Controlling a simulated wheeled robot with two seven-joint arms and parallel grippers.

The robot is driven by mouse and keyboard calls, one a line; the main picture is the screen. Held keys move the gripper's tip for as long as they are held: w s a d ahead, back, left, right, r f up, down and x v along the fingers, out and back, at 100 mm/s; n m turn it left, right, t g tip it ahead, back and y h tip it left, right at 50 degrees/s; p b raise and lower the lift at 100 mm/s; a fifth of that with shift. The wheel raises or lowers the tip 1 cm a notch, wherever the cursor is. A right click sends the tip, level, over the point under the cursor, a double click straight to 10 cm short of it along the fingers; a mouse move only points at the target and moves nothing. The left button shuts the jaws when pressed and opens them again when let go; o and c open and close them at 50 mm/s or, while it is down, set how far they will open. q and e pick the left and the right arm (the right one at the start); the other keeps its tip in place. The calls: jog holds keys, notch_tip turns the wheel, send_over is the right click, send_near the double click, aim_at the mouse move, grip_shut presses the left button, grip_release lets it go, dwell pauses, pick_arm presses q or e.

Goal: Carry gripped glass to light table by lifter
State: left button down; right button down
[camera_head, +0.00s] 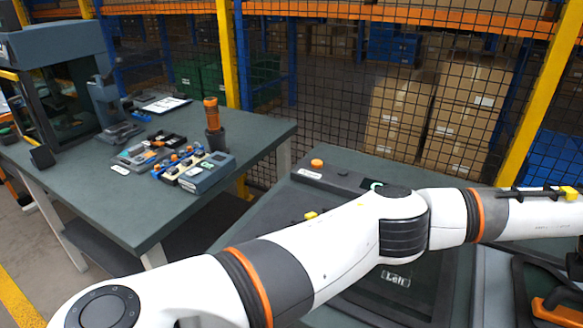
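No glass shows in this view, and I cannot tell whether it is held. My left arm comes in from the lower left and stretches across to the right edge, where its far end leaves the picture, so my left gripper is out of sight. My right gripper is not in view. No surface here is clearly a light table or a lifter.
A grey-green workbench (95,195) at the left holds a dark machine (65,95), small devices (190,165) and an orange-topped tool in a holder (213,125). A second bench (345,160) has an orange button (317,163). An orange-handled item (555,305) sits lower right. Mesh fence (310,95) stands behind.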

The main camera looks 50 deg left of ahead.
pick_arm(q)
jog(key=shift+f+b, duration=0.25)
jog(key=shift+b, duration=0.1)
dwell(0.4)
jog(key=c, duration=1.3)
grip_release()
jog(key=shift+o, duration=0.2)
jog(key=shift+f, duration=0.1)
